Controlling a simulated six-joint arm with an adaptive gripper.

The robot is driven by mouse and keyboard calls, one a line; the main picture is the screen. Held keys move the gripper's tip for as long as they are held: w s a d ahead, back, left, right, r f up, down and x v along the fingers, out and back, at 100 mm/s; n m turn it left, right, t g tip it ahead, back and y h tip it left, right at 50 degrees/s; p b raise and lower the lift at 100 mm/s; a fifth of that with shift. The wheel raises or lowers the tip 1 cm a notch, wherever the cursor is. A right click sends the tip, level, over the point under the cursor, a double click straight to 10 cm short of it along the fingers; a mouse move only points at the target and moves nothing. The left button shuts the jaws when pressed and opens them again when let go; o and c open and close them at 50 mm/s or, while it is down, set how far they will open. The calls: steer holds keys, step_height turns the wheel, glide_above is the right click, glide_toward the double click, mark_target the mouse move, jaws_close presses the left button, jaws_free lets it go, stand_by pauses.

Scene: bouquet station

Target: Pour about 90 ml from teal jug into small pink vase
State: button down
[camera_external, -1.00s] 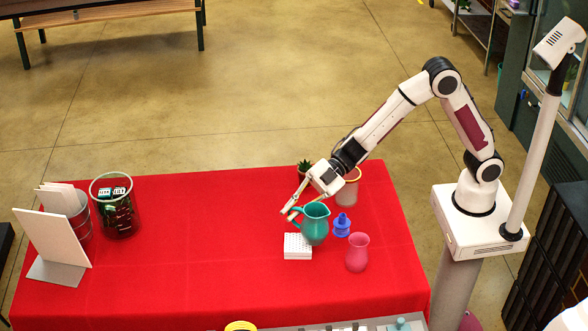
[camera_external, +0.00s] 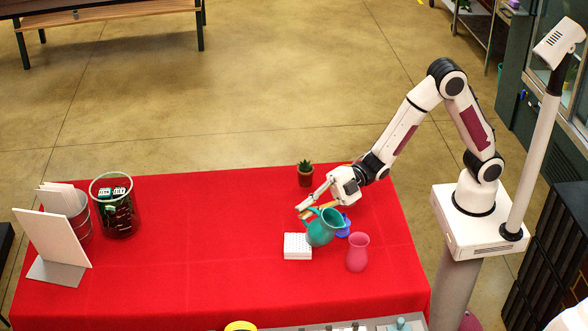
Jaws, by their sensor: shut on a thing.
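The teal jug (camera_external: 322,228) is tilted to the right, its mouth toward the small pink vase. My gripper (camera_external: 306,212) is shut on the jug at its left side, where the handle is; the fingers partly hide the handle. The small pink vase (camera_external: 357,252) stands upright on the red table, to the right of and nearer the camera than the jug. The jug and vase look apart. I cannot see any liquid in the jug, in the vase or between them.
A blue object (camera_external: 344,228) stands right behind the jug. A white perforated block (camera_external: 297,246) lies left of the jug. A potted plant (camera_external: 305,174) stands at the back edge. A dark-filled glass container (camera_external: 114,205) and a white board (camera_external: 52,243) stand left. The middle-left red tablecloth (camera_external: 200,250) is clear.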

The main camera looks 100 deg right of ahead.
steer(key=shift+s+a+r, duration=0.15)
steer(key=shift+s+r, duration=0.15)
steer(key=shift+s, duration=0.05)
steer(key=shift+s+a+n+t+y, duration=0.15)
steer(key=shift+s+a+n+t, duration=0.1)
steer(key=shift+s+n, duration=0.2)
steer(key=shift+s+a+n+t+y, duration=0.15)
steer(key=shift+s+a+n+t, duration=0.1)
steer(key=shift+s+n, duration=0.2)
steer(key=shift+s+a+r+n+t+y, duration=0.25)
steer(key=shift+s+r+n, duration=0.15)
steer(key=shift+r+n, duration=0.25)
steer(key=shift+s+a+r+n+t+y, duration=0.15)
steer(key=shift+s+r+n+t+y, duration=0.15)
steer(key=shift+r+n, duration=0.3)
steer(key=shift+s+a+r+n+y+b, duration=0.2)
steer(key=shift+s+r+n+y, duration=0.15)
steer(key=shift+n, duration=0.35)
steer(key=shift+s+a+r+n+y+b, duration=0.1)
steer(key=shift+s+a+r+n+y, duration=0.1)
steer(key=shift+s+r+n, duration=0.35)
steer(key=shift+s+a+r+n+t+y+b, duration=0.15)
steer(key=shift+s+r+n+y, duration=0.1)
steer(key=shift+n, duration=0.3)
steer(key=shift+s+a+r+n+t+y+b, duration=0.15)
steer(key=shift+s+n+y, duration=0.1)
steer(key=shift+n, duration=0.3)
stand_by(0.4)
